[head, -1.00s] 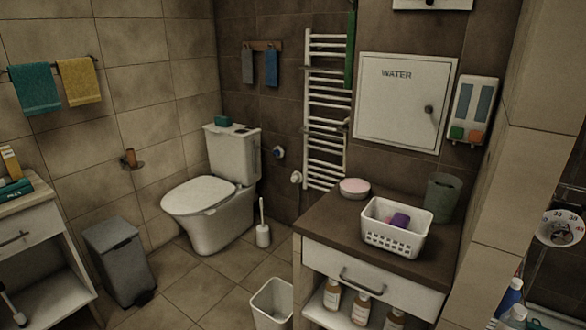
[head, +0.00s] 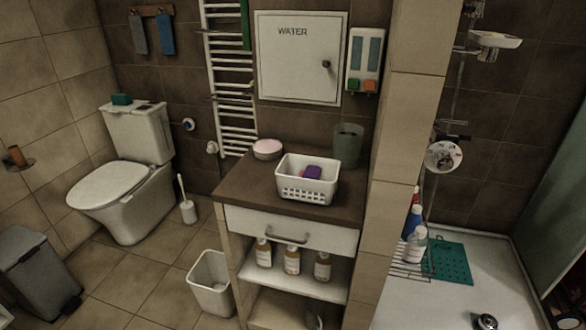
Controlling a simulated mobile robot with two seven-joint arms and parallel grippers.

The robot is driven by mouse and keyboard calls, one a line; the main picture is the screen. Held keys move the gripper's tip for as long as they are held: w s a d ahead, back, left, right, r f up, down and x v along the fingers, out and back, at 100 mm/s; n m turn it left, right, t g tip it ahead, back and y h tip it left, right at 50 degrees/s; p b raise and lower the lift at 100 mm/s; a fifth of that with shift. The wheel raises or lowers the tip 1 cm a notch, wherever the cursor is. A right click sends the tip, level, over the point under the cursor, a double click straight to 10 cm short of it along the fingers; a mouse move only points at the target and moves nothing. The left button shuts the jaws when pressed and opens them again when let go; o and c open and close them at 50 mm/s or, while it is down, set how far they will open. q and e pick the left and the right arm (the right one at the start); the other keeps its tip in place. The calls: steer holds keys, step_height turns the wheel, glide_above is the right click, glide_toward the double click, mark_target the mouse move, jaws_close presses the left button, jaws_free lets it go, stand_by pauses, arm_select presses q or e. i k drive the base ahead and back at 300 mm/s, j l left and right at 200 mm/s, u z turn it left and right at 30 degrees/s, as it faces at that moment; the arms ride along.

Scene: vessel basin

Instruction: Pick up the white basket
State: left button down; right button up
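The white basket (head: 306,189) stands upright on the dark brown top of a small cabinet (head: 245,191), near its front right. It has slotted sides and holds a purple thing (head: 313,172) and something pinkish beside it. Neither of my grippers shows in the head view.
A pink-topped round tin (head: 267,149) and a grey-green cup (head: 347,145) share the cabinet top with the basket. A tiled wall edge (head: 385,200) rises close on the right, with a shower tray beyond. A white bin (head: 211,285) stands on the floor at the cabinet's left.

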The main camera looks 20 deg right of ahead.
mark_target(321, 192)
steer(key=i+j+z, duration=0.1)
steer(key=z, duration=0.25)
steer(key=i+j+z, duration=0.15)
steer(key=z, duration=0.25)
steer(key=i+j+z, duration=0.2)
steer(key=j, duration=0.2)
steer(key=i+j+z, duration=0.15)
steer(key=j, duration=0.25)
steer(key=i+j, duration=0.15)
steer(key=j, duration=0.25)
steer(key=i+j+z, duration=0.1)
steer(key=j, duration=0.3)
steer(key=i+j, duration=0.15)
steer(key=j, duration=0.3)
steer(key=i+j+z, duration=0.1)
steer(key=j, duration=0.3)
